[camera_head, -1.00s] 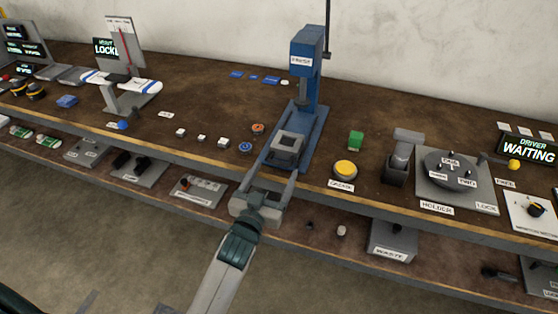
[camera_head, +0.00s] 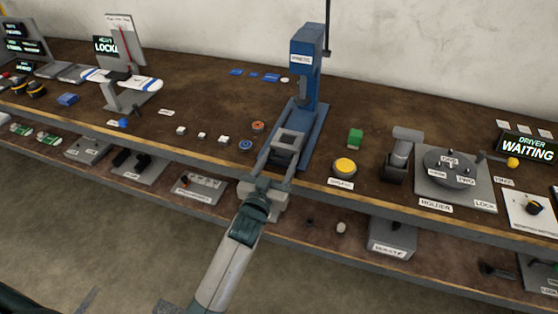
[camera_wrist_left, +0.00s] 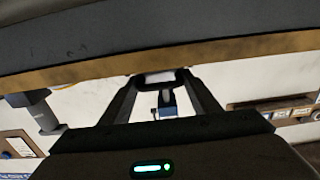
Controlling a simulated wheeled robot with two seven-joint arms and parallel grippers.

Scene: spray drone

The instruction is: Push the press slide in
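My right gripper is not in view.
The bench's front edge (camera_head: 200,160) runs close under my left gripper. A grey waste bin (camera_head: 392,238) sits on the lower shelf.

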